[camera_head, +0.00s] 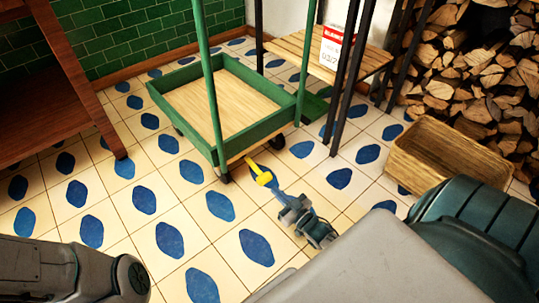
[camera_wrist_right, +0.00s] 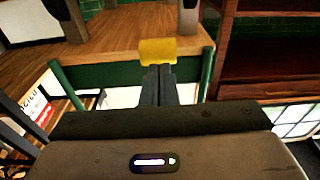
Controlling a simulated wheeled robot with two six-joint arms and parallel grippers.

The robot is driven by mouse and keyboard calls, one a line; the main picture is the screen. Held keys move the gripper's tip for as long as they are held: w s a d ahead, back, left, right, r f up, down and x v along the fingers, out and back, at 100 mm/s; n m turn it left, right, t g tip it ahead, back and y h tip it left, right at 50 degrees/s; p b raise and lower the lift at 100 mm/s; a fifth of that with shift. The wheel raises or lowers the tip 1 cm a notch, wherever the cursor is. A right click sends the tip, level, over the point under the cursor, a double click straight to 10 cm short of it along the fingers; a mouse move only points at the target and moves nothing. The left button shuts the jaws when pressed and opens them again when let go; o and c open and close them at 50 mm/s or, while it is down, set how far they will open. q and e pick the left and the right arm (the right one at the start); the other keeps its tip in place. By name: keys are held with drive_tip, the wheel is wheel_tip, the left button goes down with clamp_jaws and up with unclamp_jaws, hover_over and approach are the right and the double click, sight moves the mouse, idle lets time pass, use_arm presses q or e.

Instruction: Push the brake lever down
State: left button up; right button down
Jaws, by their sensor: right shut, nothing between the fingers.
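The brake lever (camera_head: 261,173) is yellow, with a wider pad at its outer end, and juts from the near lower edge of the green cart (camera_head: 185,126). My right gripper (camera_head: 278,191) is shut and empty, with its fingertips right at the lever's pad. In the right wrist view the yellow lever pad (camera_wrist_right: 158,51) shows just beyond the tips of my shut right fingers (camera_wrist_right: 158,70). I cannot tell whether they touch. My left gripper is out of view; only part of my left arm shows at bottom left.
A wooden crate (camera_head: 440,150) and stacked firewood (camera_head: 480,65) are at right. A brown wooden table (camera_head: 50,100) is at left.

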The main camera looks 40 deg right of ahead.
drive_tip(key=s+p, duration=0.2)
drive_tip(key=s, duration=0.4)
drive_tip(key=shift+s+d+r+t, duration=0.2)
drive_tip(key=shift+d+r+t, duration=0.1)
drive_tip(key=shift+d+r, duration=0.15)
